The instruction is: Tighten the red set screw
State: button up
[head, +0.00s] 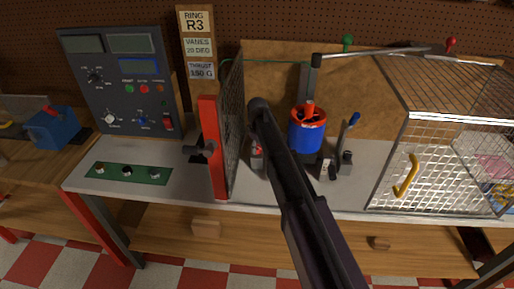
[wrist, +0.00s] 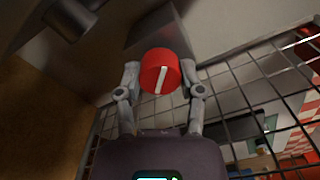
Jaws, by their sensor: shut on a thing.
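The red set screw (wrist: 160,71) has a round red head with a white line across its face, tilted slightly off vertical in the wrist view. My gripper (wrist: 161,80) is shut on it, with one grey finger on each side of the head. In the head view a small red spot (head: 257,150) shows just left of my dark arm, and the arm hides most of the gripper there. The blue duct with a red rim and rotor (head: 305,139) stands right of my arm.
A red-framed mesh panel (head: 220,150) stands close left of my arm. A mesh cage with a yellow handle (head: 405,176) is at right. A lever with a blue tip (head: 350,130) stands beside the duct. A control panel (head: 118,80) is at left.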

jog(key=m, duration=0.4)
jog(key=shift+m, duration=0.4)
jog(key=m, duration=0.4)
jog(key=shift+s+m, duration=0.1)
jog(key=shift+m, duration=0.2)
jog(key=o, duration=1.2)
jog(key=shift+c, duration=0.2)
